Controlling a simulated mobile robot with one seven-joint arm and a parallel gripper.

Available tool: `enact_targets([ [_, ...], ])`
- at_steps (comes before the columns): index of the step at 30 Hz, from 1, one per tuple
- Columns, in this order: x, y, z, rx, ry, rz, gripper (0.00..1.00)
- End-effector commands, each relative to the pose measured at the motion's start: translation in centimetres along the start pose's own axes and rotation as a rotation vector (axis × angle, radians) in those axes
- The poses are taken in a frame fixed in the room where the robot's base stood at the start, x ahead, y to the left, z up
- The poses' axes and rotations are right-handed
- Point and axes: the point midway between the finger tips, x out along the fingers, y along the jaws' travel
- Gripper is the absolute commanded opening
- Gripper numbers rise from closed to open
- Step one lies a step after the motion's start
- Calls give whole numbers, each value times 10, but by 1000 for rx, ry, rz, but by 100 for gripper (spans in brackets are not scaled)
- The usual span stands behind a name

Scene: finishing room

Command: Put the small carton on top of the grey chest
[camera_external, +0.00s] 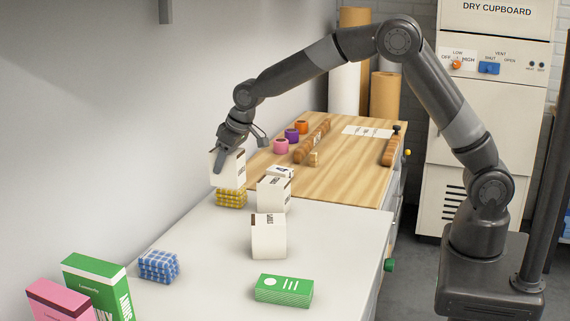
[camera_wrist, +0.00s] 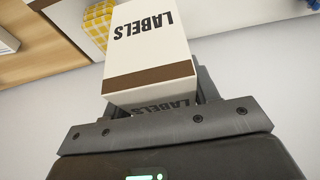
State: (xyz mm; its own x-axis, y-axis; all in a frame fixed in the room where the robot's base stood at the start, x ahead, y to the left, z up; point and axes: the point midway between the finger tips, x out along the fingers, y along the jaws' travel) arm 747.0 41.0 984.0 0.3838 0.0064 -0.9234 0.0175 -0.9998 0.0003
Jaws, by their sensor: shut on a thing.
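My gripper (camera_external: 222,160) is shut on a white carton (camera_external: 235,170) with a brown band, at the left by the wall. In the wrist view the carton (camera_wrist: 150,45) reads "LABELS" and sits tilted in that picture between the fingers (camera_wrist: 155,100). In the outside view the carton appears just above a yellow checked bundle (camera_external: 231,199); the exact gap cannot be told. The pale grey top of what looks like the grey chest (camera_external: 205,265) fills the foreground, with a green knob (camera_external: 389,265) on its side.
White cartons (camera_external: 268,238) (camera_external: 273,194), a blue checked bundle (camera_external: 159,266), a green stack (camera_external: 284,290) and green and pink boxes (camera_external: 97,283) (camera_external: 58,300) stand on the grey top. Behind is a wooden top (camera_external: 345,180) with coloured rolls (camera_external: 291,135) and wooden pieces.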

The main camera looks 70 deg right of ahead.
Motion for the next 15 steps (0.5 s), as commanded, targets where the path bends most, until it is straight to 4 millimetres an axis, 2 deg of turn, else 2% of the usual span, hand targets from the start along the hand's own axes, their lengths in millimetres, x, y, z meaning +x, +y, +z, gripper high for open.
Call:
enact_targets([
  [5, 14, -18, -1, -4, -2, -1, 26],
  [15, 66, -88, -9, -4, -1, 0, 26],
])
